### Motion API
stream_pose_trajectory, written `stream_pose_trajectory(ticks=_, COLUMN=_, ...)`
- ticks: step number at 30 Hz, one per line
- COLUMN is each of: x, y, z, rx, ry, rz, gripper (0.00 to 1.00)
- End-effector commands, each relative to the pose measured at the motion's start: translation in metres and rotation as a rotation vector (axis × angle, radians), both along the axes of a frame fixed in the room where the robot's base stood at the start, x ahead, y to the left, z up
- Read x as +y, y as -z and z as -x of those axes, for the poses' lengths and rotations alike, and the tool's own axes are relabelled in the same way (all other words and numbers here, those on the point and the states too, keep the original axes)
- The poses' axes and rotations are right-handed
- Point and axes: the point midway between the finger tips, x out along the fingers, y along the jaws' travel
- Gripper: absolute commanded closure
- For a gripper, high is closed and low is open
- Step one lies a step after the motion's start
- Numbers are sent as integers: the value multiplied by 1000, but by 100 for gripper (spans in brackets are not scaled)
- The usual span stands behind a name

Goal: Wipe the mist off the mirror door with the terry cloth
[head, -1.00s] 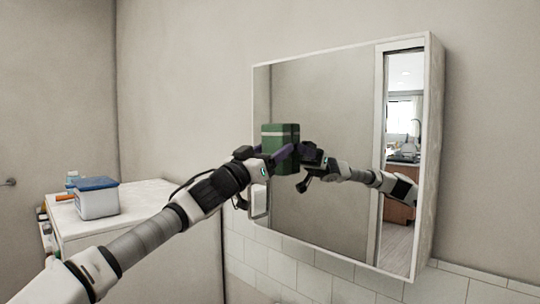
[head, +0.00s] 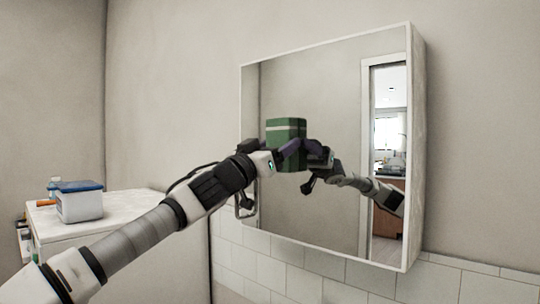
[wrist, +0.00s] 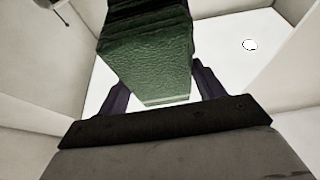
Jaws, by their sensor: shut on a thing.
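The mirror door (head: 335,85) is the front of a white-framed wall cabinet and reflects my arm. I cannot make out a clear patch of mist on it. The terry cloth (head: 286,129) is a green folded block with a pale stripe, in front of the mirror's left half. My gripper (head: 284,150) is shut on it; the purple-dark fingers clasp its sides. In the wrist view the cloth (wrist: 150,70) stands between the fingers (wrist: 162,82). I cannot tell whether the cloth touches the glass.
A metal handle (head: 245,200) is at the door's lower left, close behind my wrist. White tiles (head: 275,272) run below the mirror cabinet.

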Motion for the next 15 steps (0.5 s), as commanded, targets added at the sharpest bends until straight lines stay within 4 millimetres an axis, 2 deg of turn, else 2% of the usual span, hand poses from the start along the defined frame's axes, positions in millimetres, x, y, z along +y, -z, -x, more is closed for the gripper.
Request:
stream_pose_trajectory(ticks=1, x=-4, y=5, z=4, rx=-2, ry=1, rz=-2, gripper=50)
stream_pose_trajectory(ticks=6, x=-12, y=3, z=14, rx=-2, ry=0, rz=-1, gripper=50)
stream_pose_trajectory(ticks=15, x=-21, y=4, z=22, rx=-1, ry=0, rz=1, gripper=50)
